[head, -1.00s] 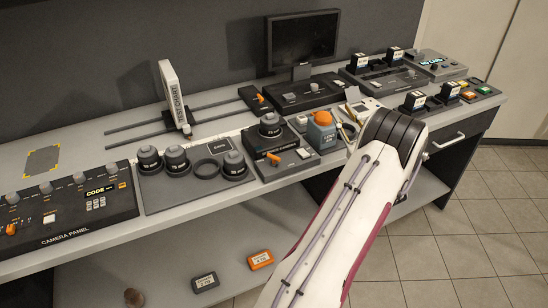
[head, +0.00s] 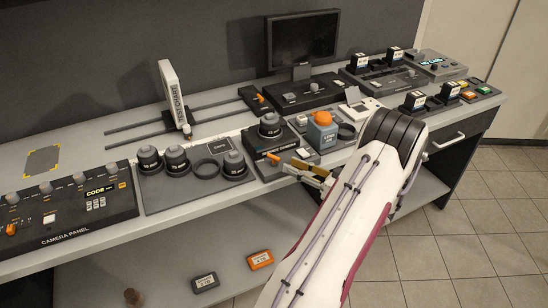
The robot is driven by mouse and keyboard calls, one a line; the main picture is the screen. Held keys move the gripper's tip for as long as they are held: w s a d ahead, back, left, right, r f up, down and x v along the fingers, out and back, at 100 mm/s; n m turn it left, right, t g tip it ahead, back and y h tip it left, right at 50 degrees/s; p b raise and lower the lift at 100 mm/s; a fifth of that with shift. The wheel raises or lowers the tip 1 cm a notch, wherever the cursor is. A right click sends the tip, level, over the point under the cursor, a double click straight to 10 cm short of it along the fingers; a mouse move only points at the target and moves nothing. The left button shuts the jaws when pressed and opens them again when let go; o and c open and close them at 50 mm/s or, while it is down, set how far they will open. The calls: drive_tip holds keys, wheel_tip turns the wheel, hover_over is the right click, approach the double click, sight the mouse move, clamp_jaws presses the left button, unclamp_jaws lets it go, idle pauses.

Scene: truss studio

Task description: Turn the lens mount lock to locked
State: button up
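The lens mount lock appears to be the orange lever (head: 273,157) on the front of the dark camera block (head: 262,147). A black lens (head: 270,126) stands upright on top of that block. The lever slants slightly; its locked or unlocked marking is too small to read. My gripper (head: 296,171) is just right of the lever, low by the block's front right corner. A small gap shows between it and the lever. Its tan and dark fingers are small and partly hidden by my arm, so I cannot tell their opening.
Several lenses (head: 177,160) and a ring (head: 206,169) sit on a mat to the left. A camera panel (head: 62,215) is at far left. A monitor (head: 302,40) stands at the back.

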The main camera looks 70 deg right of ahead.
sight(274, 157)
drive_tip(key=shift+w, duration=0.1)
idle(0.3)
drive_tip(key=shift+x, duration=3.8)
